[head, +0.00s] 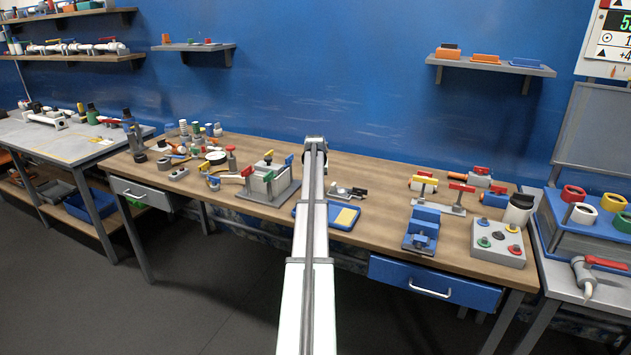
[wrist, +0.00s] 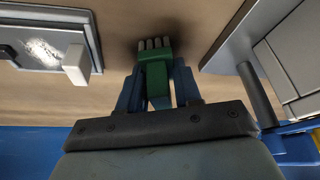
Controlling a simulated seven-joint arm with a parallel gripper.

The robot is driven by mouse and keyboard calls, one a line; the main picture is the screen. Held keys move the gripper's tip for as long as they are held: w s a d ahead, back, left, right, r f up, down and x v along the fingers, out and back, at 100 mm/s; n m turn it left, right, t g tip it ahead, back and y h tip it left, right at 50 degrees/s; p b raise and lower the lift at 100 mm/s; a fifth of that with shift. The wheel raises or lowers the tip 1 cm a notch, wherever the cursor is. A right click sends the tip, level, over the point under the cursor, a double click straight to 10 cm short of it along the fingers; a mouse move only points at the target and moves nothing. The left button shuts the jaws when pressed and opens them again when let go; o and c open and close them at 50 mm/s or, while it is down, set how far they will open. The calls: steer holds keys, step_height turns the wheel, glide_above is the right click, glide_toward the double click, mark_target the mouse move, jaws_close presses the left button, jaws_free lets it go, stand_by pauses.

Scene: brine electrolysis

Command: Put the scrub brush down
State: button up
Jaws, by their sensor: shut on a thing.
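The scrub brush (wrist: 154,73) has a green handle and pale bristles at its far end, seen in the wrist view. My gripper (wrist: 158,90) is shut on its handle, with one blue finger on each side. The bristle end is over the wooden bench top (wrist: 125,25), with a dark shadow close around it. I cannot tell whether the bristles touch the wood. In the head view, my arm hides the gripper and the brush; the wooden bench top (head: 385,190) shows on both sides of the arm.
In the wrist view, a grey plate with a white block (wrist: 76,64) lies left of the brush, and a grey box (wrist: 295,55) with a post stands right.

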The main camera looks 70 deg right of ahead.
steer(key=shift+f, duration=0.15)
steer(key=o, duration=0.9)
steer(key=shift+o, duration=0.2)
steer(key=v, duration=1.2)
